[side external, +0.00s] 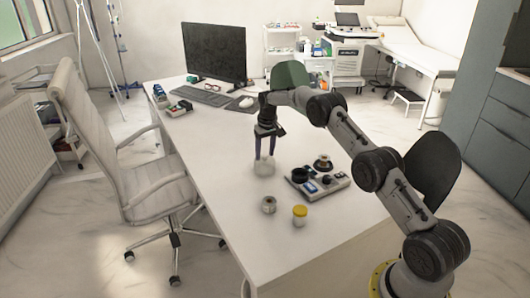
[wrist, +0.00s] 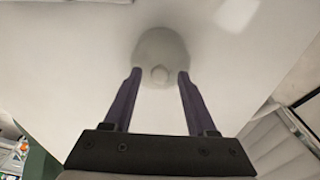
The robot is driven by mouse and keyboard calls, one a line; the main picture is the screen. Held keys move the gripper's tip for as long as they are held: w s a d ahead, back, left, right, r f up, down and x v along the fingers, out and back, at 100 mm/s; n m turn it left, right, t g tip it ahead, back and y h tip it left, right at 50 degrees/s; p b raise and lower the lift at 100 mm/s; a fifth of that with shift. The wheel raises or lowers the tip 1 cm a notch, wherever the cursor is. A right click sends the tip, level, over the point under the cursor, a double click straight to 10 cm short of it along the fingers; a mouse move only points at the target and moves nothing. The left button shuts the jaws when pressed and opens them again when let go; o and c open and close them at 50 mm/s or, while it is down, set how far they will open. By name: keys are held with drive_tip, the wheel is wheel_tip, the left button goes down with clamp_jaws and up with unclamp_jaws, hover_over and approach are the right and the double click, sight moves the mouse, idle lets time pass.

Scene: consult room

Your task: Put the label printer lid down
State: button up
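A low grey and white device with a blue panel (side external: 335,184), possibly the label printer, lies on the desk to the right of my gripper. A black round piece (side external: 299,175) sits at its left end. I cannot make out a separate lid on it. My gripper (side external: 265,157) points down over the desk, with its two dark fingers apart. Just below the fingertips stands a pale, rounded object (side external: 264,168). In the wrist view it is a whitish dome with a small knob (wrist: 160,75), between the fingertips (wrist: 159,73); contact cannot be told. The device is not visible there.
A dark round-topped item (side external: 323,163) is behind the device. A metallic roll (side external: 269,205) and a yellow-capped jar (side external: 300,216) stand in front. Monitor (side external: 214,52), keyboard (side external: 203,95) and mouse (side external: 247,102) are at the far end. The desk's near left (side external: 225,190) is clear.

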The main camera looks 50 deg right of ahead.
sight(267, 163)
drive_tip(key=shift+r, duration=0.1)
drive_tip(key=s+a+r, duration=0.2)
drive_tip(key=a+r, duration=0.1)
drive_tip(key=r, duration=0.5)
drive_tip(key=s+a+r+n+t, duration=0.1)
drive_tip(key=s+a+r, duration=0.1)
drive_tip(key=r, duration=0.5)
drive_tip(key=s+a+r, duration=0.2)
drive_tip(key=a+r, duration=0.1)
drive_tip(key=r, duration=0.5)
drive_tip(key=s+a+r+n+t, duration=0.1)
drive_tip(key=s+a+r, duration=0.6)
drive_tip(key=s+a, duration=0.3)
drive_tip(key=s+a+f+n, duration=0.1)
drive_tip(key=s+a+f, duration=0.1)
drive_tip(key=s, duration=0.7)
drive_tip(key=s+a+f+t, duration=0.1)
drive_tip(key=s+a+f, duration=0.1)
drive_tip(key=s, duration=0.7)
drive_tip(key=s+a+f+n+t, duration=0.1)
drive_tip(key=s+a+f, duration=0.2)
drive_tip(key=s, duration=0.6)
drive_tip(key=shift+s+a+n+y, duration=0.3)
drive_tip(key=shift+a, duration=0.4)
